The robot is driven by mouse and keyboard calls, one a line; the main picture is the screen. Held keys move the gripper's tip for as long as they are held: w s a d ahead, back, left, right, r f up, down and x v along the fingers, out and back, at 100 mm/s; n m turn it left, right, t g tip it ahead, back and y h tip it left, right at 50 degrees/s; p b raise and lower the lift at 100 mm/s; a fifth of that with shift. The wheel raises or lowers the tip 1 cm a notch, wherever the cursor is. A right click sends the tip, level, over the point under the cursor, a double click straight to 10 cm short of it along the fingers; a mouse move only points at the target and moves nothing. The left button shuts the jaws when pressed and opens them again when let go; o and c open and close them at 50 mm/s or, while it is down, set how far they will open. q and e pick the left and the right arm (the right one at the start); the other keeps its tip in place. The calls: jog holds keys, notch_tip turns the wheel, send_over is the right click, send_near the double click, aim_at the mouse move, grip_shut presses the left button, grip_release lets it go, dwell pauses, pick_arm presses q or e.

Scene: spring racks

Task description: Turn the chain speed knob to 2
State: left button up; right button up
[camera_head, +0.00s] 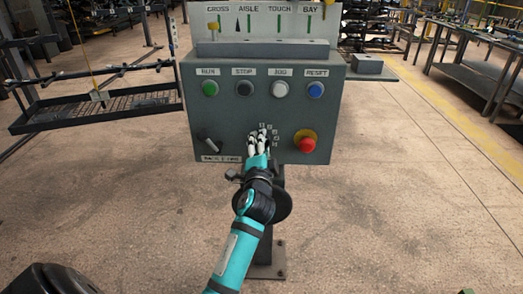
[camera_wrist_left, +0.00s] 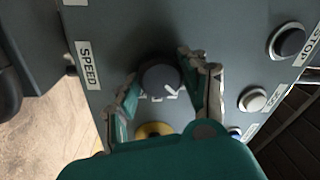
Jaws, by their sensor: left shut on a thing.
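The chain speed knob (camera_wrist_left: 158,74) is a dark round knob on the grey control panel (camera_head: 230,125). In the left wrist view it sits between the two fingers of my left gripper (camera_wrist_left: 160,85), which is shut on it. A white pointer mark on the knob slants toward the lower right of that view. Small scale marks lie beside it, too small and partly covered to read. A SPEED label (camera_wrist_left: 87,65) is at the left. In the head view my left gripper (camera_head: 260,138) covers the knob, with a few number plates visible around the fingertips. My right gripper is not in view.
Green RUN (camera_head: 210,88), black STOP (camera_head: 244,88), white JOG (camera_head: 280,89) and blue RESET (camera_head: 316,90) buttons sit above. A red mushroom button (camera_head: 307,145) is close on the right. A selector lever (camera_head: 210,144) is at the lower left. Open floor surrounds the post.

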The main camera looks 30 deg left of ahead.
aim_at(262, 107)
pick_arm(q)
jog(key=shift+f+n+b, duration=0.15)
jog(key=shift+n+b, duration=0.35)
jog(key=shift+n, duration=0.7)
jog(key=o, duration=1.2)
notch_tip(262, 107, up, 10)
jog(key=shift+s, duration=0.15)
